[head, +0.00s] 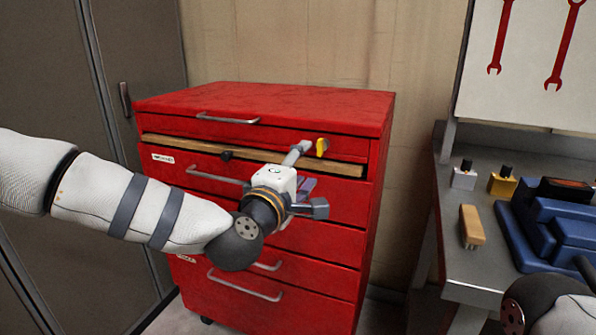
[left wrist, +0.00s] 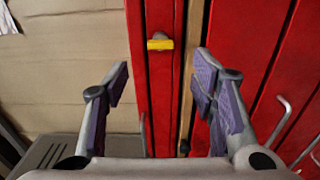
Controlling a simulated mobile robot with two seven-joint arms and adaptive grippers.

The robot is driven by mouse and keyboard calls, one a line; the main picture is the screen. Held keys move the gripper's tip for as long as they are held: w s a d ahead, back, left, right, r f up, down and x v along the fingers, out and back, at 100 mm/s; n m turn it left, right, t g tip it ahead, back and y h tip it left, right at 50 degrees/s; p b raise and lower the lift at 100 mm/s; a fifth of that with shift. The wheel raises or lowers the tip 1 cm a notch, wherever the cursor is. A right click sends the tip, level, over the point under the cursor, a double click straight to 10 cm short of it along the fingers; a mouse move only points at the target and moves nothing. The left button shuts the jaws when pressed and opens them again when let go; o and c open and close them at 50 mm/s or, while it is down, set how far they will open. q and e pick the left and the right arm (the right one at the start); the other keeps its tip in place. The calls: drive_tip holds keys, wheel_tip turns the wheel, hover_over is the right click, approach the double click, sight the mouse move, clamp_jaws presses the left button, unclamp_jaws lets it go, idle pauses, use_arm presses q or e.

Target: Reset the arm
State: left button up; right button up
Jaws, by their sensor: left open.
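My left arm comes in from the left in the head view. Its gripper (head: 308,182) is in front of the upper drawers of a red tool cabinet (head: 265,315). In the left wrist view the two fingers with purple pads (left wrist: 162,85) are spread wide, with nothing between the pads. The red cabinet front (left wrist: 235,40) shows beyond them. My right gripper is not in view; only part of my right arm shows at the lower right of the head view.
A wooden strip (head: 335,169) runs along the cabinet front, with a small yellow piece (head: 321,147) near its right end. Drawer handles (head: 246,285) stick out below.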

use_arm(q)
drive_tip(key=s+a+f+m+g+p, duration=0.1)
drive_tip(key=s+f+m+g, duration=0.35)
drive_tip(key=s+f, duration=0.8)
drive_tip(key=s+a+f+m+g, duration=0.1)
drive_tip(key=s+f+m+g, duration=0.3)
drive_tip(key=s+f, duration=0.8)
drive_tip(key=s+a+f+m+g+y+p, duration=0.1)
drive_tip(key=s+a+f+g, duration=0.2)
drive_tip(key=s+f, duration=0.2)
drive_tip(key=s+a+f+m+g+y, duration=0.1)
drive_tip(key=s+a+f+g, duration=0.15)
drive_tip(key=s+f, duration=0.3)
drive_tip(key=s+a+m+g+y, duration=0.1)
drive_tip(key=s+a+g, duration=0.1)
drive_tip(key=s+a, duration=0.4)
drive_tip(key=s+a+m+g+y, duration=0.2)
drive_tip(key=s+a, duration=0.4)
drive_tip(key=s, duration=0.7)
drive_tip(key=shift+s+f+g+y+p, duration=0.3)
drive_tip(key=shift+f+g+p, duration=0.15)
drive_tip(key=shift+g, duration=0.35)
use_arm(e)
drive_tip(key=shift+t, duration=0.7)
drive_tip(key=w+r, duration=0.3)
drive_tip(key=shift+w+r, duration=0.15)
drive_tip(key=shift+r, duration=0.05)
use_arm(q)
drive_tip(key=shift+w+d, duration=0.1)
